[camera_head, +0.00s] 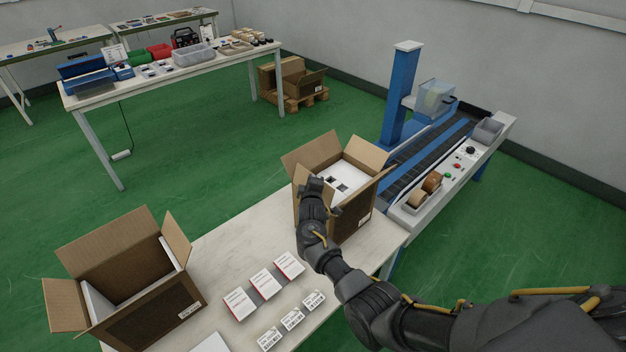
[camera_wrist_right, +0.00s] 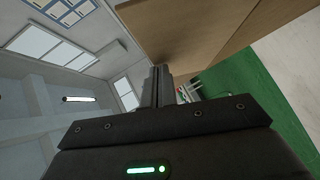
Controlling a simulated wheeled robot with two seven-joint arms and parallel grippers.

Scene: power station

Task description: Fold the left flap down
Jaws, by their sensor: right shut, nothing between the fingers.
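An open cardboard box (camera_head: 352,224) stands at the far end of the white table, with white packing and small dark items inside. Its back-left flap (camera_head: 310,151) and back-right flap (camera_head: 366,152) stand up and outward. My right gripper (camera_head: 311,183) is at the box's left side, in front of the left edge, and hides part of that side. Whether it touches the cardboard I cannot tell. In the right wrist view, its fingers (camera_wrist_right: 158,86) are together and empty, with brown cardboard (camera_wrist_right: 185,30) just beyond. My left gripper is not in view.
Another open box (camera_head: 150,310) stands at the table's left. White-and-red cartons (camera_head: 265,284) and label cards (camera_head: 291,319) lie between. A conveyor (camera_head: 425,160) with a blue post (camera_head: 401,95) is right behind the box. A cluttered workbench (camera_head: 165,75) is at the back.

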